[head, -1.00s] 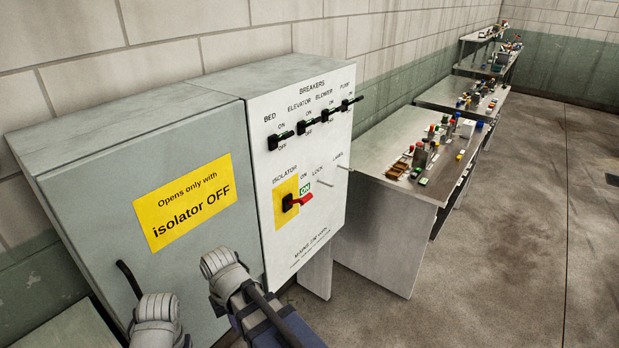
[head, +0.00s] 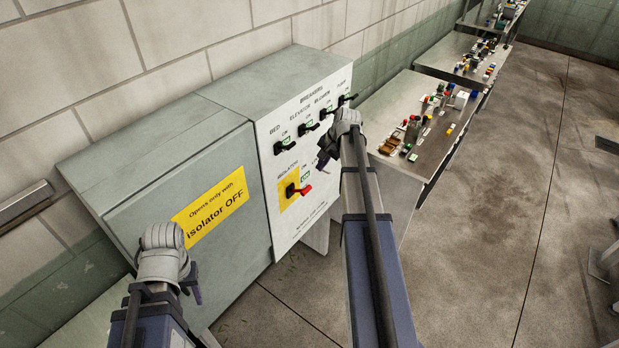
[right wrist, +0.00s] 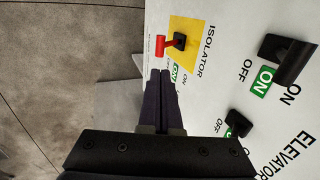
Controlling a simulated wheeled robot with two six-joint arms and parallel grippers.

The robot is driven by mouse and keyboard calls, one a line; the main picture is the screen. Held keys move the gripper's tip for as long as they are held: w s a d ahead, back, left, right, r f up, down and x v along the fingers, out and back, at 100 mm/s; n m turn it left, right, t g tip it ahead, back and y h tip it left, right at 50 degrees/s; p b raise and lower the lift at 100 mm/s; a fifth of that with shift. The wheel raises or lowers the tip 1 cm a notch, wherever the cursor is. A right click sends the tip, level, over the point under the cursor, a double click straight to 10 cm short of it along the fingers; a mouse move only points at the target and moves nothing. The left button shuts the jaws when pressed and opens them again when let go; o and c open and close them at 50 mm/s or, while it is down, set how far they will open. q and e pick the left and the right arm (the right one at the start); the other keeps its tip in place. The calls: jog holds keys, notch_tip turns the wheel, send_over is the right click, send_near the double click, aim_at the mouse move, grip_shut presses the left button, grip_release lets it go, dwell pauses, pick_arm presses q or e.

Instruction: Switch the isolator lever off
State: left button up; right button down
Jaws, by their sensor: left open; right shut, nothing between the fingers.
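The isolator lever (head: 304,190) has a red handle and a black hub on a yellow plate, on the white panel of the cabinet. Its handle points right, beside a green ON tag. It also shows in the right wrist view (right wrist: 161,46), top centre. My right gripper (head: 323,160) is shut and empty, up and to the right of the lever in the head view. In the right wrist view its fingertips (right wrist: 160,74) are just below the red handle, apparently apart from it. My left gripper (head: 194,284) is open, low in front of the grey cabinet door.
Black breaker levers (head: 285,146) line the panel above the isolator, close to my right gripper; their tags read ON. A yellow sign (head: 210,207) on the door reads "Opens only with isolator OFF". Benches with small parts (head: 417,125) stand to the right. The floor is clear.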

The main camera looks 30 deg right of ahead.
aim_at(307, 189)
jog(key=shift+f, duration=0.1)
dwell(0.3)
jog(key=b+x, duration=1.3)
jog(key=x, duration=0.1)
jog(key=shift+w, duration=0.1)
